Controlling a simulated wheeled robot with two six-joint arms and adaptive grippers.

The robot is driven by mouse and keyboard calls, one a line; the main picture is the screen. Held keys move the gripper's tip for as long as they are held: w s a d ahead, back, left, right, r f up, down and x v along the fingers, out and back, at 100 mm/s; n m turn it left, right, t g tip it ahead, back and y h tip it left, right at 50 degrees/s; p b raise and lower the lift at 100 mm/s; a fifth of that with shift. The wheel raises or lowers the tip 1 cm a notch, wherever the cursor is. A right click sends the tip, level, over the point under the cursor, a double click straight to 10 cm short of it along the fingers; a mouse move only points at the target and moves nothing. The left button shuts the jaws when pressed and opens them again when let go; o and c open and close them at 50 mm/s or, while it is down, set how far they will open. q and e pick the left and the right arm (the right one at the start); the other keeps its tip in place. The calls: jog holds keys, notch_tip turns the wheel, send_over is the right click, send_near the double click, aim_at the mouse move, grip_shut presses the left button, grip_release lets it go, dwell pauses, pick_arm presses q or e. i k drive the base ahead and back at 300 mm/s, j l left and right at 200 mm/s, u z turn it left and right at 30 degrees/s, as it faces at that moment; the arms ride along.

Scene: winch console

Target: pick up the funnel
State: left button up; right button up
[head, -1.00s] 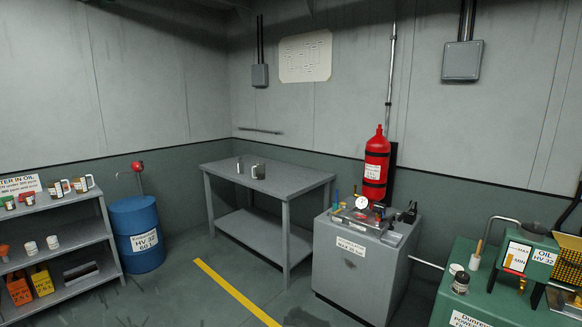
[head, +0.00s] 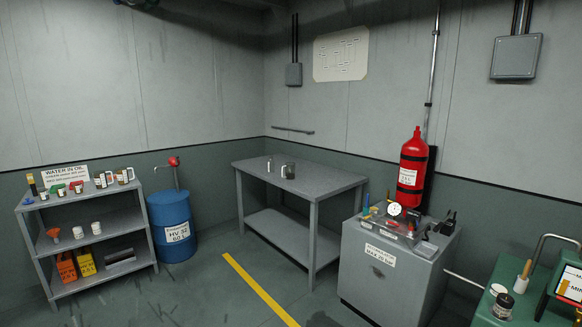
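A small orange-red funnel (head: 53,233) stands on the middle shelf of the grey shelf unit (head: 44,246) at the left in the head view. It appears to have its wide end down and a narrow stem up, though it is small in the picture. White-lidded jars (head: 78,232) stand to its right on the same shelf. Neither of my grippers is in view.
A blue oil drum (head: 172,228) with a red pump stands right of the shelves. A grey table (head: 300,180) is in the middle, then a grey accumulator cabinet (head: 385,275) with a red cylinder. Floor in front, with a yellow line (head: 258,288), is clear.

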aim_at(56, 236)
jog(key=u, duration=1.45)
jog(key=i, duration=0.1)
jog(key=j+u, duration=0.05)
